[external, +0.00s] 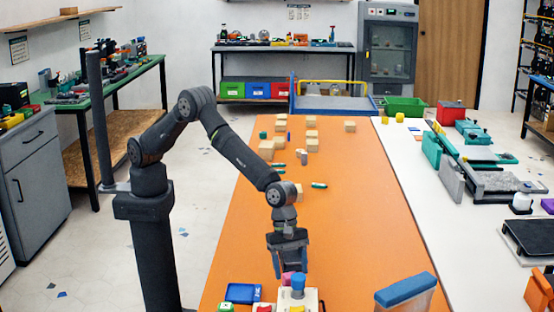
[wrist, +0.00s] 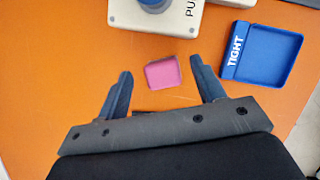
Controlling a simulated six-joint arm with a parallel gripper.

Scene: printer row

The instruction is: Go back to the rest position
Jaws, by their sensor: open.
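My gripper (external: 290,262) points down over the near part of the orange table (external: 345,215). In the wrist view my gripper (wrist: 163,85) has its two dark fingers spread wide, with nothing held between them. A small pink block (wrist: 163,73) lies just beyond and between the fingertips in that view, apart from both. In the external view a pink piece (external: 288,278) shows just below the gripper, partly hidden by it.
A beige box with a blue knob (external: 299,282) stands close to the gripper. A blue tray (external: 243,293) lies left of it, marked "TIGHT" in the wrist view (wrist: 268,55). Several wooden blocks (external: 267,149) stand farther back. A blue-topped bin (external: 405,290) is at right.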

